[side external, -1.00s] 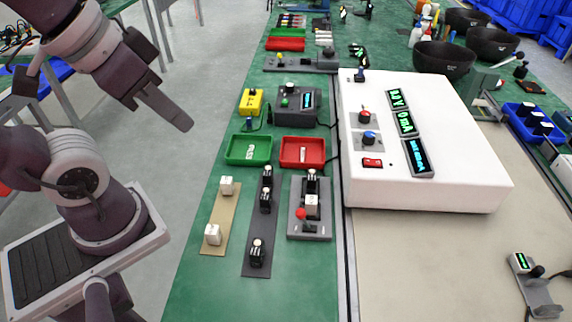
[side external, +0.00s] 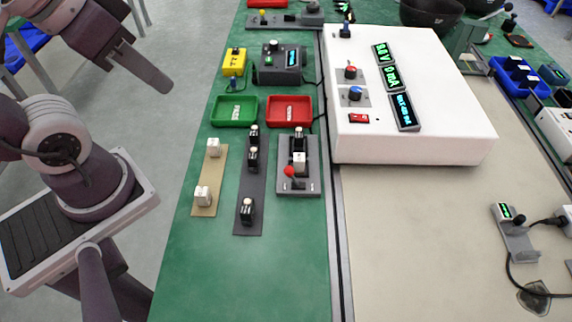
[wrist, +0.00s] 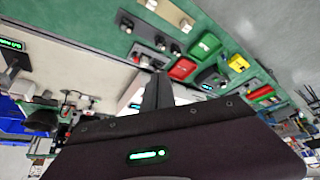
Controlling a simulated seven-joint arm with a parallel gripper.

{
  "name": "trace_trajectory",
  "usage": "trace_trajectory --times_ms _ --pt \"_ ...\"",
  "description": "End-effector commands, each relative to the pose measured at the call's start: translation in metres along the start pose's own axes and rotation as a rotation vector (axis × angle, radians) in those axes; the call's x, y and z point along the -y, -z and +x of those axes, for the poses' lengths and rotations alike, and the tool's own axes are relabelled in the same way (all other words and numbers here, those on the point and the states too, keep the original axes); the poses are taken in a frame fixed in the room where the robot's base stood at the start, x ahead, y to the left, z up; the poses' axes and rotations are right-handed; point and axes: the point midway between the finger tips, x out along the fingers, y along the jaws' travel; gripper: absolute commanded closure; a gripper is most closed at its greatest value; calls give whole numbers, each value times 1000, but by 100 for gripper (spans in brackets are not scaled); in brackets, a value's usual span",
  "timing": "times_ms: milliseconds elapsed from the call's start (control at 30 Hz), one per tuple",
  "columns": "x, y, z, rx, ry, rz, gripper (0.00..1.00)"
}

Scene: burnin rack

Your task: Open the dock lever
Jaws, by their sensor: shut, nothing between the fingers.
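The dock is a grey plate (side external: 313,184) on the green bench. Its lever has a red ball knob (side external: 289,171) at the lower left of the plate, below a white block (side external: 299,160) and a black block (side external: 298,136) seated in it. My gripper (side external: 136,62) is shut and empty, high at the upper left of the side view, well apart from the dock.
A dark strip (side external: 244,190) with several black blocks and a tan strip (side external: 209,177) with white blocks lie left of the dock. Green (side external: 234,111) and red (side external: 290,111) trays sit behind. A white console (side external: 440,146) stands right. The bench front is clear.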

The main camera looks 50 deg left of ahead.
Motion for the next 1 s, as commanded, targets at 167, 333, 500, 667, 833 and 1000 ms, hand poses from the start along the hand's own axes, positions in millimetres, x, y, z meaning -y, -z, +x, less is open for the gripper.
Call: trace_trajectory --times_ms 167,333,500,667,833,1000 --pt "-2 12 20 206 -44 -162 100" --pt "-1 34 61 519 -138 -468 100" --pt "13 54 114 795 -251 -806 100" --pt "36 62 174 1016 -371 -1140 100" --pt "62 53 233 1177 -488 -1438 100" --pt "75 42 265 1248 -554 -1595 100"
